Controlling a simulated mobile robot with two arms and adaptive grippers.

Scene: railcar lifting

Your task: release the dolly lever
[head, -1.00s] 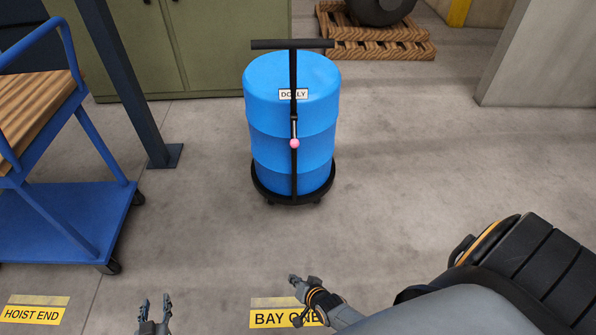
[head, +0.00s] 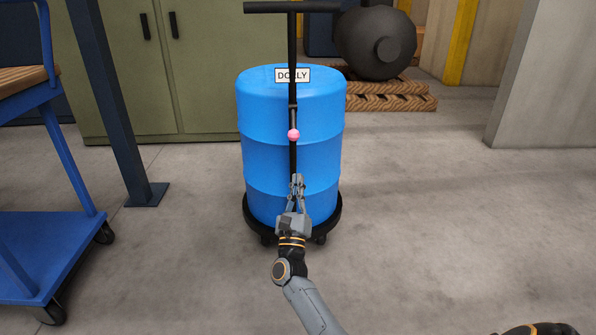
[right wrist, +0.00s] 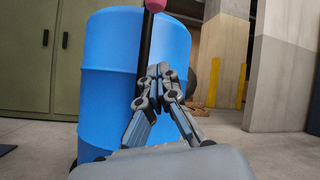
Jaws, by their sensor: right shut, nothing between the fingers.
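A blue drum (head: 265,150) stands upright on a round black dolly (head: 262,229). The dolly's black post rises in front of the drum to a T-handle (head: 268,7), past a sign reading DOLLY (head: 284,76). The lever's pink knob (head: 293,135) sits on the post about halfway up. It also shows at the top edge of the right wrist view (right wrist: 155,5). My right gripper (head: 297,183) is shut and empty, in front of the drum and below the knob. In the right wrist view its fingertips (right wrist: 160,72) are beside the post; I cannot tell if they touch it. My left gripper is out of view.
A blue cart (head: 45,240) stands at the left near a dark steel column (head: 108,110). A green cabinet (head: 190,70) is behind the drum. A wooden pallet (head: 405,103) bears a dark round machine. A concrete pillar (head: 540,80) is at the right; the floor between is clear.

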